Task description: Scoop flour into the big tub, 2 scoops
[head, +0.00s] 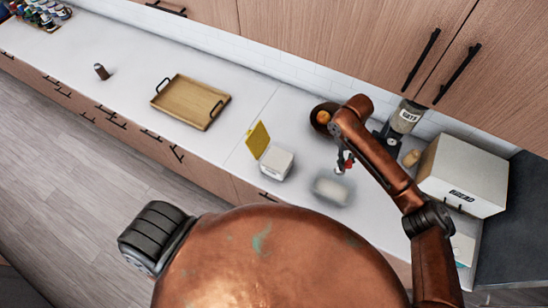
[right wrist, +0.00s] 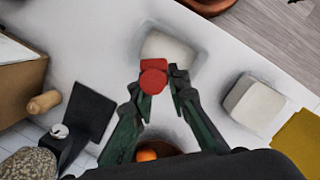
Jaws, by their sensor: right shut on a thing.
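My right gripper (head: 343,163) is shut on a small red scoop (right wrist: 153,77), held over the counter. Its fingers (right wrist: 160,90) close around it in the right wrist view. Just beyond the fingertips in that view is a pale, low tub (right wrist: 172,47); it also shows in the head view (head: 331,190), below the gripper. I cannot read labels on the tubs or see flour clearly. My left gripper is not in view.
A wooden tray (head: 190,103) lies to the left. A brown bowl with an orange (head: 323,117) stands behind the tubs. A labelled jar (head: 405,117) and a white bread box (head: 464,175) stand at the right. The counter between tray and yellow-lidded tub is clear.

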